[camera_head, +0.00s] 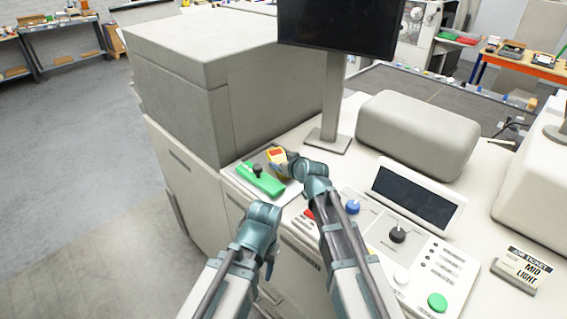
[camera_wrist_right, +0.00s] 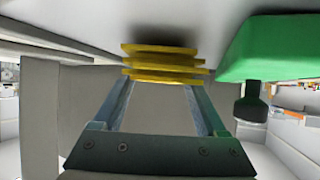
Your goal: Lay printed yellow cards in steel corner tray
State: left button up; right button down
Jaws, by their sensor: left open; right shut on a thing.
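My right gripper (camera_head: 286,165) is shut on the stack; in the right wrist view the yellow cards (camera_wrist_right: 164,75) sit between both fingertips, slightly fanned. A dark shadow lies on the pale surface right by the stack; I cannot tell whether it touches. My left gripper (camera_head: 270,268) is open and empty, pointing down in front of the machine; its fingers are partly hidden by its wrist.
A green block with a black knob (camera_head: 260,181) lies on the tray beside the cards; the green block (camera_wrist_right: 275,50) is close to the right fingers. A monitor stand (camera_head: 329,139), a grey tall housing (camera_head: 215,90) and a control panel (camera_head: 408,235) surround the tray.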

jog(key=shift+f+b, duration=0.4)
jog(key=shift+f, duration=0.1)
grip_release()
jog(key=p+v, duration=0.7)
jog(key=v, duration=0.7)
jog(key=shift+w, duration=0.1)
